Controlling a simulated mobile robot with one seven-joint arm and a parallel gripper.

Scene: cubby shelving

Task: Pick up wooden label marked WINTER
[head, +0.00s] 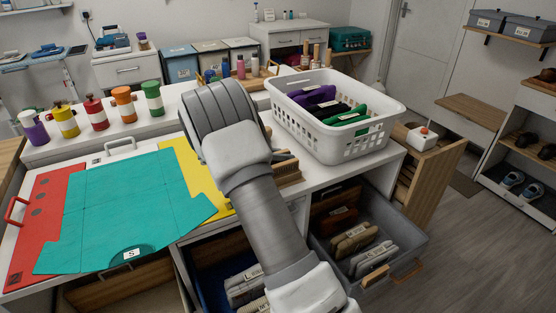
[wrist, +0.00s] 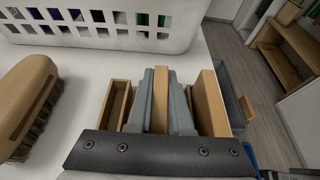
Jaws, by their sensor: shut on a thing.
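In the wrist view, the two grey fingers of my gripper (wrist: 162,82) are closed on a thin upright wooden piece (wrist: 160,108), with one finger on each side. It is plain light wood seen edge-on, and no lettering shows, so I cannot read WINTER on it. Another wooden slab (wrist: 208,98) stands just right of the fingers, and a small wooden holder (wrist: 116,106) stands just left. In the head view, my arm hides the fingers and the held piece. Part of a wooden holder (head: 287,170) shows right of my arm, on the white counter.
A white basket (head: 345,141) with folded dark, purple and green cloths stands close behind the gripper. A wooden brush (wrist: 27,100) lies to the left in the wrist view. An open grey drawer (head: 405,252) juts out below. A teal folding board (head: 125,215) covers the left counter.

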